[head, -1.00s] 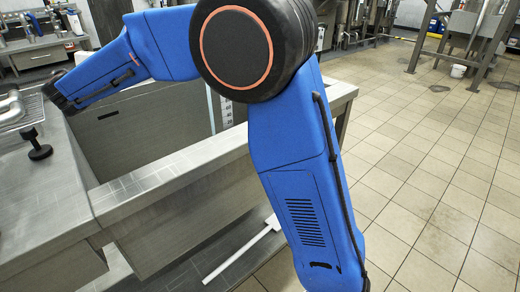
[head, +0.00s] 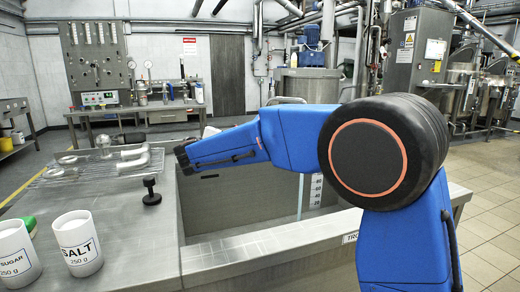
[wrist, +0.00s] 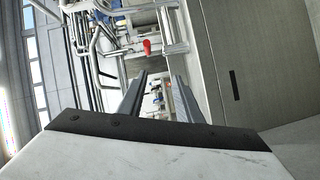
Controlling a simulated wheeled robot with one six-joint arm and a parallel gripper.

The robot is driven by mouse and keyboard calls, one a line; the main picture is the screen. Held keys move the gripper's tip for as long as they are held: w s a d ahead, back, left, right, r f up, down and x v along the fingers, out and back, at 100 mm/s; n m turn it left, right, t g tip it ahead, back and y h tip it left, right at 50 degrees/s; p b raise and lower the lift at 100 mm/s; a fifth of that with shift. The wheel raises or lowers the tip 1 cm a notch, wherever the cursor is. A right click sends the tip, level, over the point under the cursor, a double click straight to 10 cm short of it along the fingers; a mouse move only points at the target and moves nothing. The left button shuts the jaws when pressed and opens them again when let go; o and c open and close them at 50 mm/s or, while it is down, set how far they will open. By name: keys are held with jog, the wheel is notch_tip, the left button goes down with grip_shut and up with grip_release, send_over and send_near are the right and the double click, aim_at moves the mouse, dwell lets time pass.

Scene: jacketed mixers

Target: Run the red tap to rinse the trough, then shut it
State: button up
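The trough is a steel basin with an open top; its rim (head: 235,246) and a marked level scale show in the head view, with my arm across it. In the wrist view its wall (wrist: 228,60), with a dark slot, is at the right. A red tap handle (wrist: 147,46) shows on steel pipework in the wrist view, beyond my fingers and slightly left. My gripper (wrist: 159,75) is open, with a clear gap between its fingers and nothing held. It is apart from the tap. In the head view my arm hides part of the trough, and the fingers cannot be made out.
A salt cup (head: 78,243) and a sugar cup (head: 17,250) stand on the steel counter (head: 125,222) at left. A black knob (head: 151,190) stands near the trough, and pipe pieces (head: 135,160) lie on a rack. Tiled floor is open at right.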

jog(key=s+a+f+m+g+y, duration=0.1)
jog(key=s+f+m+g+y, duration=0.2)
jog(key=f+m, duration=0.3)
jog(key=s+a+f+m+g+y, duration=0.1)
jog(key=s+f+m+g+y, duration=0.15)
jog(key=f+m, duration=0.35)
jog(key=w+d+r+m+t+y, duration=0.1)
jog(key=d+r+m+t, duration=0.4)
jog(key=m, duration=1.1)
jog(key=w+d+r+m+t, duration=0.15)
jog(key=d+r+m, duration=0.6)
jog(key=m, duration=0.85)
jog(key=shift+t, duration=0.3)
jog(key=w+a, duration=0.1)
jog(key=w, duration=0.4)
jog(key=w+a, duration=0.1)
jog(key=w, duration=0.5)
jog(key=w+a, duration=0.1)
jog(key=w, duration=0.5)
jog(key=shift+a, duration=0.4)
jog(key=shift+s, duration=0.1)
grip_shut()
